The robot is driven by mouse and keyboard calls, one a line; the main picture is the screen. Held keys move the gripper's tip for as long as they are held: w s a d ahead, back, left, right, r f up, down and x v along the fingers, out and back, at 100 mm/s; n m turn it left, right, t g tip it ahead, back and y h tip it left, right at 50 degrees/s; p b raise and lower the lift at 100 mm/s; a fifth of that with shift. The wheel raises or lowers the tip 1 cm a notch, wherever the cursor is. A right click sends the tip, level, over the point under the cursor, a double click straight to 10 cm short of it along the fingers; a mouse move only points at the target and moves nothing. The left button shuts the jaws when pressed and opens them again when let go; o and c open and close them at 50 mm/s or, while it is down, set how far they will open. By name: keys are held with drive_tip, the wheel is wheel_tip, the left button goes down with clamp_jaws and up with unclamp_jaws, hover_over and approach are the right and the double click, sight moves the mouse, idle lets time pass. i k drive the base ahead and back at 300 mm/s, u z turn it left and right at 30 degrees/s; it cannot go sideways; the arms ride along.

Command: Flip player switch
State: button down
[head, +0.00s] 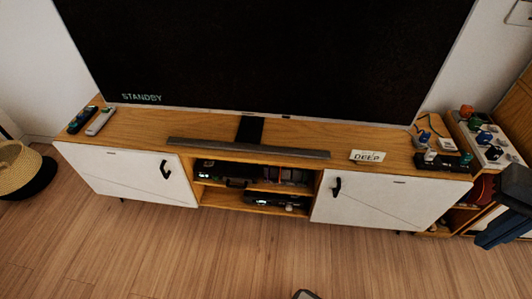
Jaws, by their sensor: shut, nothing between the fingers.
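Two dark devices sit in the open middle bay of the wooden TV cabinet (140,130). The upper device (222,168) is on the upper shelf, and the lower device (275,199) with small lit spots is on the lower shelf. I cannot tell which is the player, and no switch can be made out at this size. My gripper (484,240) shows at the right edge as a dark, bluish shape in front of the side shelf. It is shut and empty, well to the right of the bay and apart from both devices.
A large TV (270,55) reading STANDBY stands above a soundbar (248,148). Remotes (100,121) lie at the left, a DEEP sign (367,156) at the right. Small items crowd the right end. A basket (18,165) stands far left. The wooden floor in front is mostly clear.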

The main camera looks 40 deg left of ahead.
sight(209, 164)
drive_tip(key=z, duration=0.05)
drive_tip(key=k, duration=0.95)
drive_tip(key=u, duration=1.4)
drive_tip(key=i, duration=0.5)
drive_tip(key=u, duration=0.1)
